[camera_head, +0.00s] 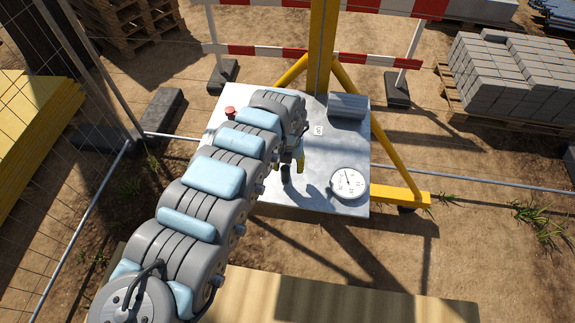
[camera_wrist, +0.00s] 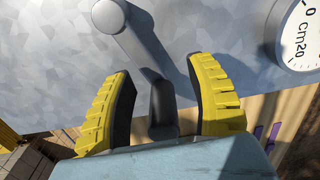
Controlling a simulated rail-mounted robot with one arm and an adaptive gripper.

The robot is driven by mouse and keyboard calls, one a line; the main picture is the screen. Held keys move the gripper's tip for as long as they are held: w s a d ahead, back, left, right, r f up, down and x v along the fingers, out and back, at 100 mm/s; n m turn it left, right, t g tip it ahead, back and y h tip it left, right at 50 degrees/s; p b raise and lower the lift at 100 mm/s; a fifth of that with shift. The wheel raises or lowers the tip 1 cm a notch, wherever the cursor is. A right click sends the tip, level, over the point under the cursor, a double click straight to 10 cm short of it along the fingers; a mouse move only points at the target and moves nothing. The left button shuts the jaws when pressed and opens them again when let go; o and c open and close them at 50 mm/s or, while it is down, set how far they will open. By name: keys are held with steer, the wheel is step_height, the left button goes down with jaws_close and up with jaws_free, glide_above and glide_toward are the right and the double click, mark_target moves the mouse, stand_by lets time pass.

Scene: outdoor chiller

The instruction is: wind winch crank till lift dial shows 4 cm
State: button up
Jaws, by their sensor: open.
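The winch crank (camera_wrist: 140,38) shows in the wrist view as a grey arm running from a round hub at the upper left to a dark upright handle (camera_wrist: 162,110). My gripper (camera_wrist: 160,68) is open, its two yellow-padded fingers on either side of the handle with visible gaps. In the head view the black handle (camera_head: 286,173) shows just below the gripper (camera_head: 299,160), which my arm partly hides along with the crank. The round white lift dial (camera_head: 348,183) lies right of the handle, its needle pointing up and slightly left; its numbers are too small to read there. The wrist view cuts off the dial (camera_wrist: 302,40).
The crank and dial sit on a grey metal plate (camera_head: 335,206) before a yellow post (camera_head: 323,45). A red button (camera_head: 230,112) and a grey cylinder (camera_head: 347,106) are on the plate. Wire fencing (camera_head: 40,130) stands left; stacked blocks (camera_head: 512,75) lie right.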

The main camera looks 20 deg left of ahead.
step_height(320, 180, up, 12)
stand_by(0.6)
steer(key=shift+s, duration=0.1)
